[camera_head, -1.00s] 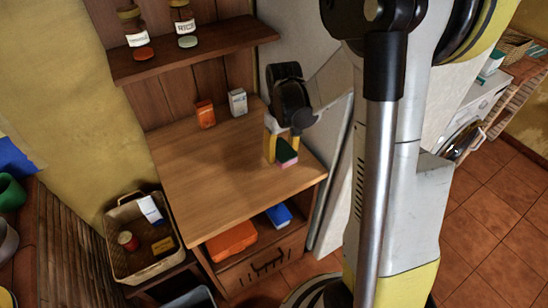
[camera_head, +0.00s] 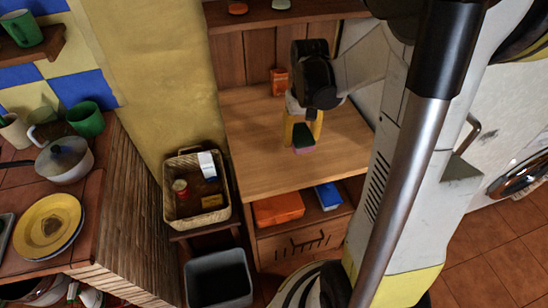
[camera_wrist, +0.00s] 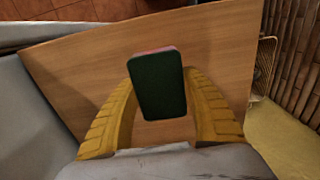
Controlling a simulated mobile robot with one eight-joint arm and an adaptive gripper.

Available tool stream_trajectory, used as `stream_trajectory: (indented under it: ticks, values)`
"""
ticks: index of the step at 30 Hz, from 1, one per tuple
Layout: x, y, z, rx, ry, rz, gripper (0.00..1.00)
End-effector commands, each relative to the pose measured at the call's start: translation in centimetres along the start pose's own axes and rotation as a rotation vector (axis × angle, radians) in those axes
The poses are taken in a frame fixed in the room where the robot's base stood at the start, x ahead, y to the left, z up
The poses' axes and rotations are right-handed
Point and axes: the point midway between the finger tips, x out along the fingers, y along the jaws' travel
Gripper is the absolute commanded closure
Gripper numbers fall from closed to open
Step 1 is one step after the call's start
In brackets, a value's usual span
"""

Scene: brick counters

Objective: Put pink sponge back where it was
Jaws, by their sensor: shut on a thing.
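The pink sponge (camera_head: 303,139) has a dark green top and a pink lower side. My gripper (camera_head: 303,130) has its yellow fingers shut on the sponge, over the wooden counter top (camera_head: 255,165). In the wrist view the sponge (camera_wrist: 157,85) shows its green face between the two yellow fingers of my gripper (camera_wrist: 160,100), with a thin pink edge at the top. I cannot tell whether the sponge touches the counter or hangs just above it.
Below are an orange item (camera_head: 278,208) and a blue item (camera_head: 328,197) on a shelf. A wicker basket (camera_head: 170,172) and a grey bin (camera_head: 218,278) are at left. The counter's front left is clear.

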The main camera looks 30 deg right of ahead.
Motion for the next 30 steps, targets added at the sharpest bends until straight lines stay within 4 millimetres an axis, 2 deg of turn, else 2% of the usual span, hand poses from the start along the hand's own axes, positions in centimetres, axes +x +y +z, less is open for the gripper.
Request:
stream_trajectory:
  ticks: [1,3,9,14,20,30]
  values:
    - [1.3,-1.3,-0.5,-0.006,0.0,0.0,0.81]
    - [2.1,-2.7,-1.1,-0.006,0.0,0.0,0.81]
    - [3.4,-5.0,-2.1,-0.002,0.0,0.0,0.81]
    - [4.4,-5.3,-2.3,0.0,0.0,0.0,0.81]
    - [7.5,-5.3,-2.2,-0.001,0.0,0.0,0.81]
    - [7.7,-5.3,-2.2,-0.001,0.0,0.0,0.81]
